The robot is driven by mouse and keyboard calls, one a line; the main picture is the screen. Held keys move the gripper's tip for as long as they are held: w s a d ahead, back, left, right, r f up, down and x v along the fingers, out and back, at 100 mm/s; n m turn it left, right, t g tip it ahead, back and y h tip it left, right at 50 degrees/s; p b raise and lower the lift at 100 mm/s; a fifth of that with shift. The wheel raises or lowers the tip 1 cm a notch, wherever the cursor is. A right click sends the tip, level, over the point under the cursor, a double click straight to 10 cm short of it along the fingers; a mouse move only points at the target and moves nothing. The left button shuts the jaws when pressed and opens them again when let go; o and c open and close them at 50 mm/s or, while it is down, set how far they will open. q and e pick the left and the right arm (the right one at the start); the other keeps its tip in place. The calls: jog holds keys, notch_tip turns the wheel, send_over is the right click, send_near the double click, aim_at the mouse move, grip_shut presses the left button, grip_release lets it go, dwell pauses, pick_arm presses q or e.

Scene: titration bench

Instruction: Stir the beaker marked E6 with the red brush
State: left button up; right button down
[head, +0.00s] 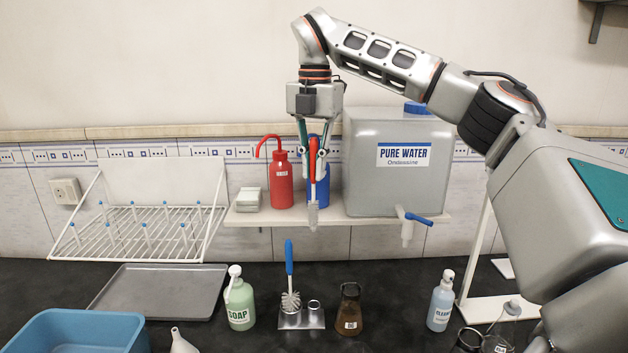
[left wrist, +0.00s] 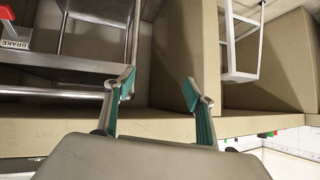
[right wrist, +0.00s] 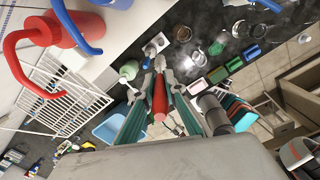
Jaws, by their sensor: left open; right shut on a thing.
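My right gripper (head: 313,150) is shut on the red brush (head: 313,193), high above the bench and in front of the shelf. The brush hangs upright, with its pale bristle end down and free of any vessel. In the right wrist view the brush's red handle (right wrist: 159,96) lies between the fingers. A beaker marked E6 cannot be made out. Two glass vessels, one at the bottom edge (head: 468,341) and one beside it (head: 496,344), are partly cut off, their labels unreadable. My left gripper (left wrist: 157,88) is open and empty in the left wrist view, away from the bench.
A blue-handled brush (head: 289,270) stands in a metal holder (head: 302,321). Beside it are a green soap bottle (head: 239,305), a flask of brown liquid (head: 349,312) and a cleaner bottle (head: 440,303). The water tank (head: 380,185) and red wash bottle (head: 281,183) sit on the shelf. A grey tray (head: 160,291) lies left.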

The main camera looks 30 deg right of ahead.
jog(key=shift+a+r, duration=0.15)
jog(key=shift+a, duration=0.1)
jog(key=s+a+f+y+b, duration=0.1)
jog(key=s+a+f+b, duration=0.3)
jog(key=a, duration=0.6)
jog(key=s+a+f+t+b, duration=0.1)
jog(key=s+a+f+b, duration=0.1)
jog(key=s+a+f, duration=0.55)
jog(key=s+a+f+y+b, duration=0.1)
jog(key=s+a+f+b, duration=0.15)
jog(key=a, duration=0.85)
jog(key=shift+s+d+f+b+x, duration=0.1)
jog(key=shift+s+d+b+x, duration=0.2)
jog(key=shift+b+x, duration=1.3)
jog(key=shift+s+d+f+b+x, duration=0.1)
jog(key=shift+d+b+x, duration=0.5)
jog(key=shift+x, duration=1.85)
jog(key=shift+s+d+f+b+x, duration=0.15)
jog(key=shift+s+b+x, duration=0.1)
jog(key=shift+b+x, duration=1.4)
pick_arm(q)
notch_tip(320, 180, down, 12)
jog(key=shift+d+m, duration=0.3)
jog(key=shift+m, duration=0.1)
pick_arm(e)
jog(key=shift+x, duration=0.9)
pick_arm(q)
jog(key=shift+w+f, duration=0.1)
jog(key=shift+w, duration=0.05)
